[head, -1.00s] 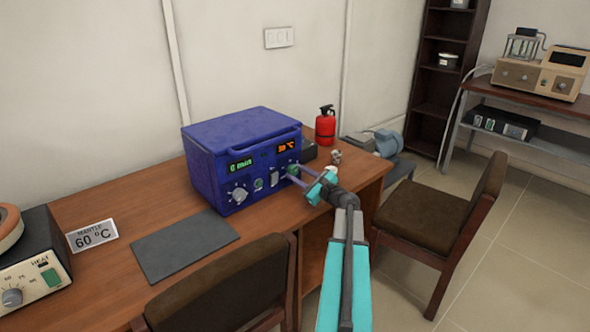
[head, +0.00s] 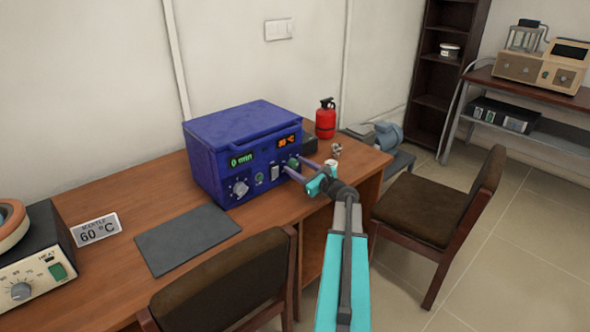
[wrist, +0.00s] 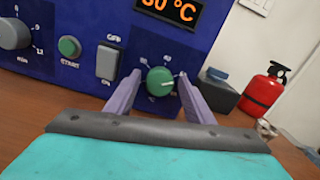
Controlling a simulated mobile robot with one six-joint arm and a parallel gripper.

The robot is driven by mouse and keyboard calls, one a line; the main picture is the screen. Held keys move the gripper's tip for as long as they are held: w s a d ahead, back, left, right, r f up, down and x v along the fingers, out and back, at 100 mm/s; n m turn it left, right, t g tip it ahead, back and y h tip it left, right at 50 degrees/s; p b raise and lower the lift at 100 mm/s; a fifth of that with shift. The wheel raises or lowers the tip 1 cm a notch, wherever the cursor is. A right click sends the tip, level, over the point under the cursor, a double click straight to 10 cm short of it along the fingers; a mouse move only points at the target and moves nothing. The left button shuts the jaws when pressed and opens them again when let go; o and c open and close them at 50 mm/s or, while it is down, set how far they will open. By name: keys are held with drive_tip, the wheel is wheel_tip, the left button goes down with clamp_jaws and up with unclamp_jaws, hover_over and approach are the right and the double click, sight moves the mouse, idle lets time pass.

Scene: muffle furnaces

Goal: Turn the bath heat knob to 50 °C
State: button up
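The blue bath unit (head: 240,130) stands on the wooden desk. Its orange display (wrist: 170,9) ends in "0 °C"; the first digit is partly cut off. The green heat knob (wrist: 160,81) with a white pointer sits below that display; in the wrist view the pointer is toward the right. My gripper (wrist: 158,82) has its two purple fingers on either side of the green knob, with gaps visible at both sides. In the head view my gripper (head: 297,170) reaches the right part of the front panel and partly hides the knob.
The panel also has a grey time knob (wrist: 14,33), a green START button (wrist: 69,47) and a grey switch (wrist: 107,61). A red extinguisher (head: 326,119) and a dark box (wrist: 218,92) stand to the right. Chairs (head: 230,280) stand before the desk.

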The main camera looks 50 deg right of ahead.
drive_tip(key=shift+s+f, duration=0.1)
drive_tip(key=shift+s, duration=0.1)
drive_tip(key=s, duration=0.4)
drive_tip(key=s+b, duration=0.1)
drive_tip(key=s, duration=0.4)
drive_tip(key=s+a, duration=0.1)
drive_tip(key=s, duration=0.3)
drive_tip(key=shift+s, duration=0.25)
drive_tip(key=shift+s, duration=0.1)
idle(0.4)
